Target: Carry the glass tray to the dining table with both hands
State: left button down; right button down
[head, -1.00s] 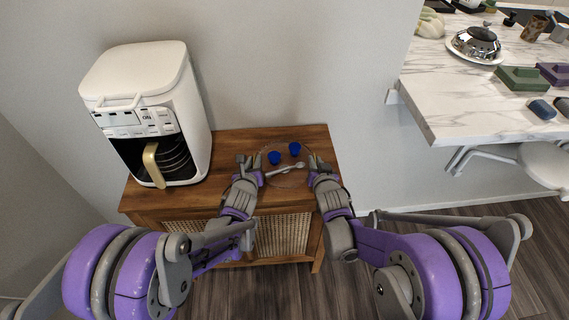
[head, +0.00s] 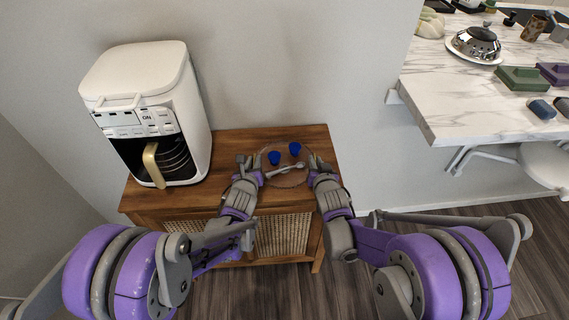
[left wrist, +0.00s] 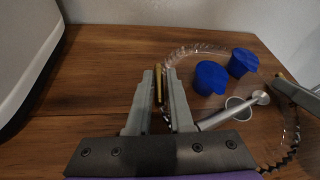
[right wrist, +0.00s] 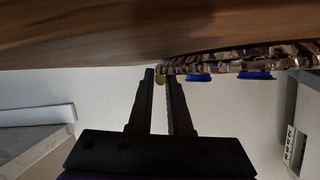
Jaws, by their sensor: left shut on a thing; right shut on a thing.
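The round clear glass tray (head: 290,181) is at the right part of the wooden cabinet top, with two blue cups (head: 274,157) and a metal spoon (head: 287,168) on it. My left gripper (head: 255,163) is shut on the tray's left side; the left wrist view shows a gold handle (left wrist: 159,86) between its fingers. My right gripper (head: 314,163) is shut on the tray's right side; the right wrist view shows a gold handle (right wrist: 160,78) at its fingertips. I cannot tell whether the tray touches the cabinet top.
A white coffee maker (head: 150,110) stands on the cabinet (head: 230,142), left of the tray. A white marble-top table (head: 450,95) is at the right, holding a silver domed dish (head: 476,42), green box (head: 522,78) and other items. A white chair (head: 545,160) is beneath its near edge.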

pick_arm(q)
jog(key=shift+a, duration=0.1)
pick_arm(e)
jog(key=shift+d, duration=0.1)
